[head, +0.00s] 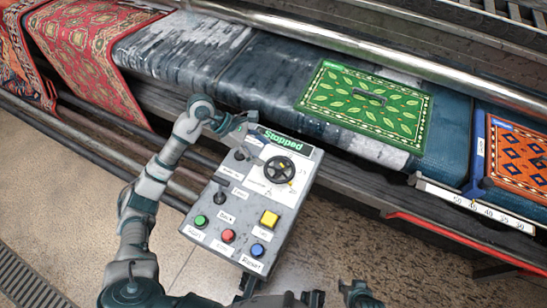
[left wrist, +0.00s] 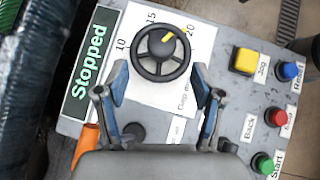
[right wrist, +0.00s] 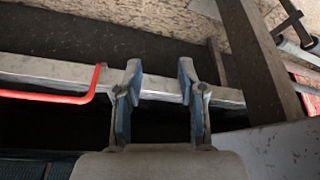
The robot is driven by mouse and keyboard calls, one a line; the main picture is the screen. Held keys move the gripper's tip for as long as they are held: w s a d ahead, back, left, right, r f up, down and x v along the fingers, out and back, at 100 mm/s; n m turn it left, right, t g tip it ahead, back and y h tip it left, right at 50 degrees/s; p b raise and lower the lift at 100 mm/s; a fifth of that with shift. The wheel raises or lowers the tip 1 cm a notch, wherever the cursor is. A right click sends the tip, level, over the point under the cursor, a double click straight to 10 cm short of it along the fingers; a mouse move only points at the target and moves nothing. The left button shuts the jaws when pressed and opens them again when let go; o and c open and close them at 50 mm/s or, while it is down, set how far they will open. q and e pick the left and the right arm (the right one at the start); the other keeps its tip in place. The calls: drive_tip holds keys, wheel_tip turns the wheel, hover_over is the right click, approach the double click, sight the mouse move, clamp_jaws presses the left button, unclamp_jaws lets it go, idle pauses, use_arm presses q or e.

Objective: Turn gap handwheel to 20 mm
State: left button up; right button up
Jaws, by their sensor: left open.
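The gap handwheel (left wrist: 160,53) is a black spoked wheel on the grey control panel; it also shows in the head view (head: 280,169). Its yellow mark (left wrist: 167,37) points up and slightly right, between the printed 15 and 20. In the head view my left arm reaches over the panel's upper left. My right gripper (right wrist: 160,68) is open and empty, with a metal beam beyond its fingertips.
The panel display (left wrist: 91,60) reads "Stopped". A yellow button (left wrist: 244,60), blue button (left wrist: 289,71), red button (left wrist: 287,117) and green button (left wrist: 263,163) are nearby. A green rug (head: 365,106) lies beyond the panel. A ruler-like scale (head: 475,204) is at right.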

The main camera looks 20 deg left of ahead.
sight(278, 162)
use_arm(q)
drive_tip(key=v, duration=0.3)
drive_tip(key=shift+a+r, duration=0.15)
drive_tip(key=shift+r, duration=0.1)
use_arm(e)
drive_tip(key=shift+f, duration=0.1)
